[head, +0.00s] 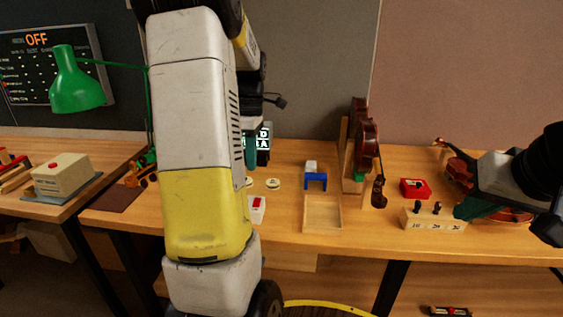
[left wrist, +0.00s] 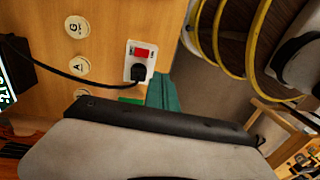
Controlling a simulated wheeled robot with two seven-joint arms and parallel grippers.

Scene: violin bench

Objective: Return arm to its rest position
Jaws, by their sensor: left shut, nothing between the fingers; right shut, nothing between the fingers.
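My left arm rises large through the left-centre of the head view and hides part of the bench. My left gripper (head: 251,152) shows only as a teal finger beside the arm. In the left wrist view the teal fingers (left wrist: 162,94) are together and empty, near the bench edge by a white switch box. My right gripper (head: 477,208) is at the right of the head view, shut and empty, close above the right end of a numbered wooden block. Whether it touches the block is unclear.
The white switch box (left wrist: 140,58) has a red rocker and a black plug. Round discs marked G (left wrist: 77,27) and A (left wrist: 79,66) lie nearby. A red box (head: 415,189) and the numbered block (head: 432,221) lie right.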

